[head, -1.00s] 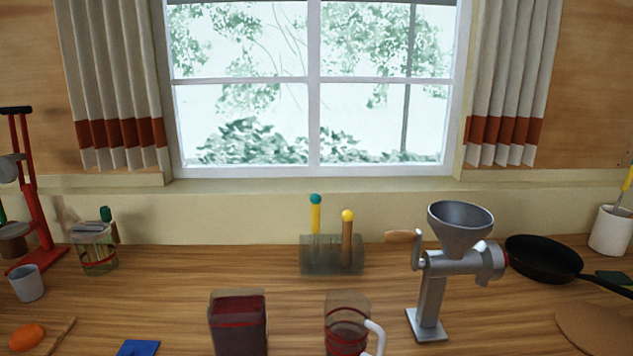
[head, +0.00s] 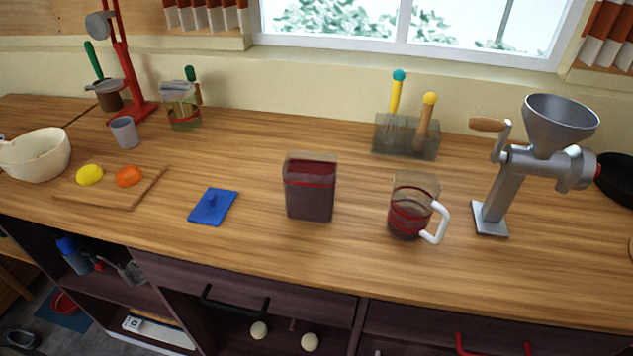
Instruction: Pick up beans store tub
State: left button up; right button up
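A clear rectangular tub (head: 310,190) stands upright on the wooden counter near the middle of the head view. It is filled most of the way with dark red-brown contents and has a red band; it looks like the beans store tub, though single beans cannot be made out. A flat blue square piece (head: 213,206), perhaps its lid, lies on the counter to its left. A clear jug (head: 410,208) with a white handle and some dark contents stands to its right. Neither of my grippers shows in the head view.
A metal grinder (head: 510,165) stands right of the jug. A utensil holder (head: 405,138) is behind. At left are a board (head: 110,200) with fruit, a grey cup (head: 124,133) and a white bowl (head: 38,157). The counter in front of the tub is clear.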

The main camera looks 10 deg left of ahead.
aim_at(310, 179)
jog(key=j+u, duration=0.1)
jog(key=j, duration=0.65)
jog(key=i+j, duration=0.1)
jog(key=j, duration=0.65)
jog(key=k+u, duration=0.05)
